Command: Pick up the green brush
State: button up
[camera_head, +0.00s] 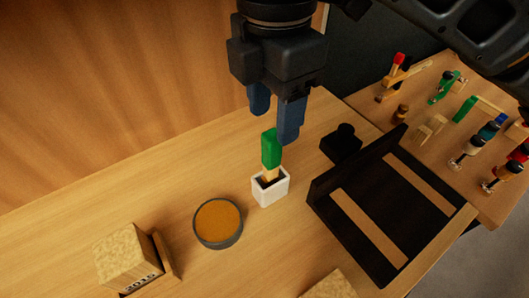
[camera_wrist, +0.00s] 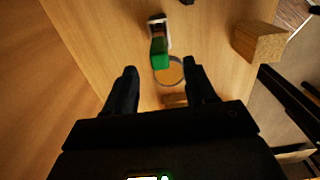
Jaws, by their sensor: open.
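The green brush (camera_head: 271,149) stands upright in a small white holder (camera_head: 270,190) on the wooden bench, its green end up. In the wrist view the green brush (camera_wrist: 159,54) shows ahead of the fingertips, roughly between their lines, with the white holder (camera_wrist: 158,28) beyond it. My gripper (camera_head: 275,122) is open and empty, with its blue fingers pointing down just above and behind the brush in the head view. Its two fingers also show in the wrist view (camera_wrist: 161,70). Whether a finger touches the brush cannot be told.
A round tin with an orange-brown top (camera_head: 218,221) stands left of the holder. A wooden block calendar (camera_head: 131,258) is at the lower left. A dark tray with pale strips (camera_head: 330,216) and a small black object (camera_head: 341,143) lie right. A side table (camera_head: 419,108) holds several small items.

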aim_at(272, 134)
notch_tip(272, 134, down, 7)
jog(key=shift+r, duration=0.15)
jog(key=shift+c, duration=0.2)
grip_shut()
dwell(0.5)
jog(key=shift+r, duration=0.15)
